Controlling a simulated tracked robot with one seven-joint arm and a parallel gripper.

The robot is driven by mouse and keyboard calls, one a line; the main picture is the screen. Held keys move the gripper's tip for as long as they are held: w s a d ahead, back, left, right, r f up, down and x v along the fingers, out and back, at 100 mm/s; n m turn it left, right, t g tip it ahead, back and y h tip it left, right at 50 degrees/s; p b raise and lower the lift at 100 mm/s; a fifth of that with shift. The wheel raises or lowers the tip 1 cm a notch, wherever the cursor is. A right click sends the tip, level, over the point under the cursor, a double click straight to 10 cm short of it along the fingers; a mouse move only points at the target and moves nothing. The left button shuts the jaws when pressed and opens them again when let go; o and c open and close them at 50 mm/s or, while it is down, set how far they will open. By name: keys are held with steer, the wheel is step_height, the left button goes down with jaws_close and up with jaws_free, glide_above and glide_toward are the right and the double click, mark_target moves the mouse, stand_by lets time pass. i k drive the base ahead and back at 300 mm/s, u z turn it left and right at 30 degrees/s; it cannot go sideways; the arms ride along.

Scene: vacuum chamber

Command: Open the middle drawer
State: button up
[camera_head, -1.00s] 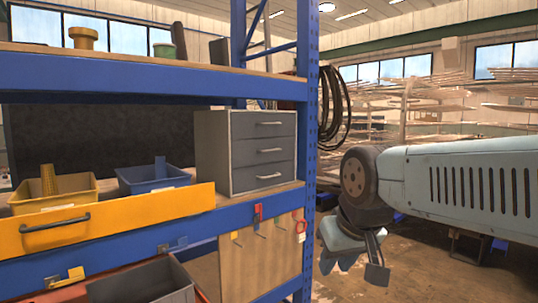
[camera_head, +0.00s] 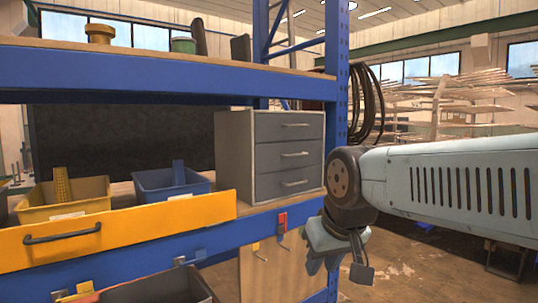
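A grey cabinet (camera_head: 232,159) with three stacked drawers stands on the blue rack's middle shelf. Its middle drawer (camera_head: 288,155) is shut, with a light bar handle (camera_head: 294,154) on its front. The top drawer (camera_head: 289,126) and bottom drawer (camera_head: 288,182) are shut too. My gripper (camera_head: 335,262) hangs below and to the right of the cabinet, in front of the rack's right post, apart from the drawers. It points down, and its fingers are too unclear to tell whether they are open or shut.
A yellow drawer front (camera_head: 140,226) with a dark handle juts from the shelf at left. Behind it are a yellow bin (camera_head: 35,214) and a blue bin (camera_head: 150,190). The blue post (camera_head: 334,125) stands right of the cabinet. Tools hang below the shelf.

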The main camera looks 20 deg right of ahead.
mark_target(275, 156)
steer(key=u, duration=0.1)
steer(key=i, duration=0.85)
steer(key=z, duration=0.1)
